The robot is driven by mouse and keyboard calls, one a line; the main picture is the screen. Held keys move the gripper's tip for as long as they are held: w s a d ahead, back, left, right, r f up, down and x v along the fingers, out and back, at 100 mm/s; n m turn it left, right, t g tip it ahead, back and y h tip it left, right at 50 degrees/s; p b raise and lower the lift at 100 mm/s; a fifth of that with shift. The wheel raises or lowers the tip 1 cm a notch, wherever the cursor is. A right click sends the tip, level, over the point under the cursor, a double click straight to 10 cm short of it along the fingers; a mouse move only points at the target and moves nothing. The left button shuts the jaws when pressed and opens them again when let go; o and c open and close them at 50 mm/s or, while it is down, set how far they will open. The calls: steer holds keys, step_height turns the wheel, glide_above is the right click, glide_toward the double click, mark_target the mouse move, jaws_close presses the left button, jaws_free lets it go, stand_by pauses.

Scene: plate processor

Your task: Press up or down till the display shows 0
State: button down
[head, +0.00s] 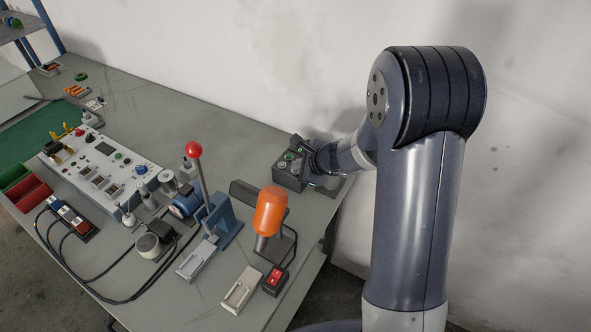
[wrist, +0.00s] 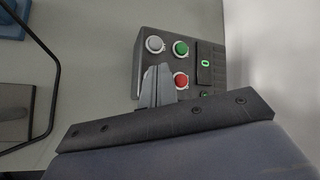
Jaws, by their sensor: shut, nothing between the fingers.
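The dark button box (wrist: 148,62) carries a white-grey button (wrist: 155,43), a green button (wrist: 181,48) and a red button (wrist: 181,80). Its small display (wrist: 205,63) shows a green character that looks like 0. My gripper (wrist: 158,70) is shut and empty, with its fingertips over the lower left of the box face, below the white-grey button and left of the red one. The fingers hide that part of the face; I cannot tell whether they touch it. In the head view the box (head: 288,178) stands at the table's back right, partly hidden by my arm.
An orange-topped device (head: 270,210), a red-knobbed lever press (head: 194,150) and a red switch (head: 275,277) stand in front of the box. A white control panel (head: 105,165) lies further left. The wall is close behind the box.

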stand_by(0.3)
steer(key=shift+r+p, duration=0.65)
steer(key=shift+r, duration=0.15)
step_height(320, 180, up, 5)
steer(key=p, duration=0.4)
steer(key=shift+f, duration=0.15)
stand_by(0.4)
steer(key=shift+f+b, duration=0.9)
steer(key=r+p, duration=0.1)
steer(key=p, duration=0.2)
step_height(320, 180, up, 5)
steer(key=p, duration=0.3)
